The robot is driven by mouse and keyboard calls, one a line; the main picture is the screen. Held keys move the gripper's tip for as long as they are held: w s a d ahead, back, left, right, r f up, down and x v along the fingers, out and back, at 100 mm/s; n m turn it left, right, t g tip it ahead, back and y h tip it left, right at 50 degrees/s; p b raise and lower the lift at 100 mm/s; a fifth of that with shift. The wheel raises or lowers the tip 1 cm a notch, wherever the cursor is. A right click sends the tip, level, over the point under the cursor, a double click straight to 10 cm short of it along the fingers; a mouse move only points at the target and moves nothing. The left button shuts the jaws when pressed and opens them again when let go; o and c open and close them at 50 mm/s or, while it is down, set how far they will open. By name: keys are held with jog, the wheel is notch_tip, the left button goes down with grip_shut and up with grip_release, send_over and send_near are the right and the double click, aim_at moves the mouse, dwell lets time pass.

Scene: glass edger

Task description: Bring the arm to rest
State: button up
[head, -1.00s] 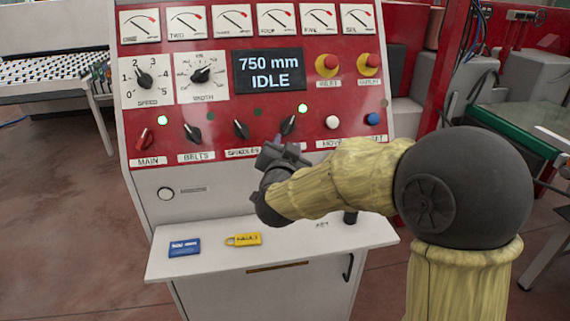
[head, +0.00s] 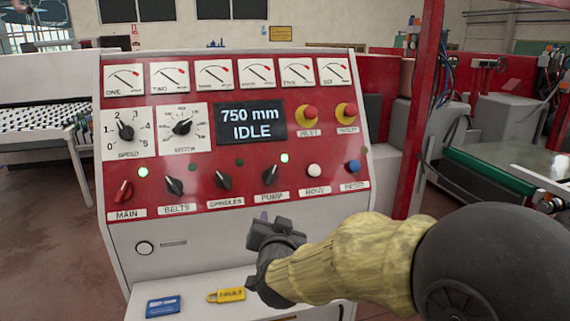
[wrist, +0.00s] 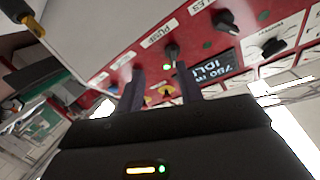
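My arm reaches in from the lower right of the head view, with its pale yellow sleeve and dark joint showing. My gripper (head: 266,220) is in front of the red and white control console (head: 200,245), just below the PUMP knob (head: 271,174). In the wrist view, my gripper (wrist: 160,88) has its two dark fingers apart with nothing between them. The PUMP knob also shows beyond the fingertips in the wrist view (wrist: 171,52). The display (head: 250,122) reads 750 mm IDLE. Green lamps are lit above MAIN and PUMP.
A roller table (head: 40,130) stands at the left. A red post (head: 417,110) and a green-edged table (head: 500,172) are at the right.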

jog(key=s+d+f+n+g, duration=0.1)
jog(key=s+d+f+g, duration=0.2)
jog(key=d+f, duration=0.15)
jog(key=s+d+f+n+g, duration=0.2)
jog(key=s+d+f+g, duration=0.15)
jog(key=f, duration=0.25)
jog(key=s+d+f+g+h, duration=0.1)
jog(key=s+d+f+g, duration=0.6)
jog(key=s+d, duration=0.3)
jog(key=s+f, duration=0.1)
jog(key=s, duration=0.2)
jog(key=shift+s+d+h+p, duration=0.25)
jog(key=shift+d+h+p, duration=0.05)
jog(key=shift+d+p, duration=0.1)
jog(key=shift+w+d, duration=0.1)
jog(key=shift+d, duration=0.05)
